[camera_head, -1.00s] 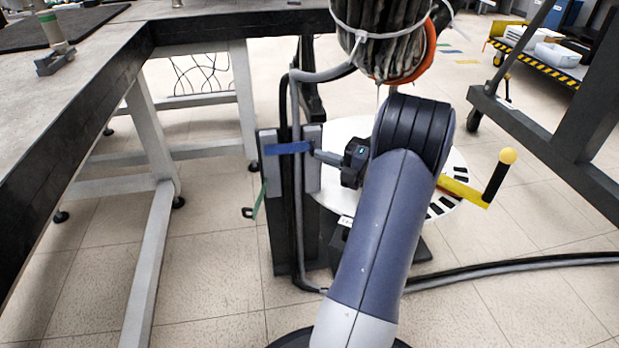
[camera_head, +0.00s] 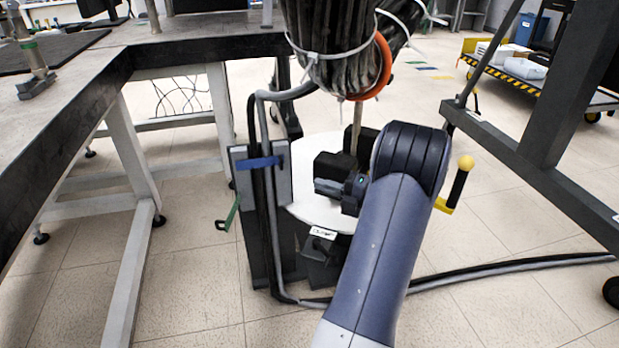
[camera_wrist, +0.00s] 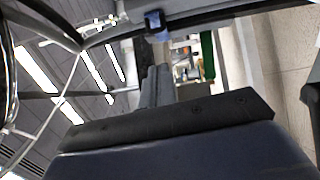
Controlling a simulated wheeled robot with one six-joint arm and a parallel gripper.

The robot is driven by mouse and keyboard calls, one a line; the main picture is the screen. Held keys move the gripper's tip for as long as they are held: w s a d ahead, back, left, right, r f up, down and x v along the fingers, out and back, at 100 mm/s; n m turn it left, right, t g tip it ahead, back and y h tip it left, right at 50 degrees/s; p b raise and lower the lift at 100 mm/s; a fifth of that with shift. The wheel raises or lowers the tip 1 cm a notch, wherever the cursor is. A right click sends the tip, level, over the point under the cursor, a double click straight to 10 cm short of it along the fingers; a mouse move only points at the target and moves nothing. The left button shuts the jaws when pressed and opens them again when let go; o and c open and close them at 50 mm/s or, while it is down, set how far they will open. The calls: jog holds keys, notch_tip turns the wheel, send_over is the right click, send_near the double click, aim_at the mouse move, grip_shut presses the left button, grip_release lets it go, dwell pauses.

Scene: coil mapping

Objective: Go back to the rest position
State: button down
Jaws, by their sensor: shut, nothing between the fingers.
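My gripper (camera_head: 325,187) shows in the head view in front of the round white table, pointing left, small and partly blurred into the dark parts around it. It is shut and empty. It is apart from the dark post (camera_head: 262,210) with the blue band (camera_head: 258,162). In the wrist view my gripper's fingers (camera_wrist: 157,80) run away from the camera, close together. My arm covers part of the white table.
A thick cable bundle (camera_head: 335,50) with an orange ring (camera_head: 384,70) hangs above my wrist. Cables cross the floor.

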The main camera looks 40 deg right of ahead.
jog(key=shift+v, duration=1.5)
jog(key=shift+w+d, duration=0.1)
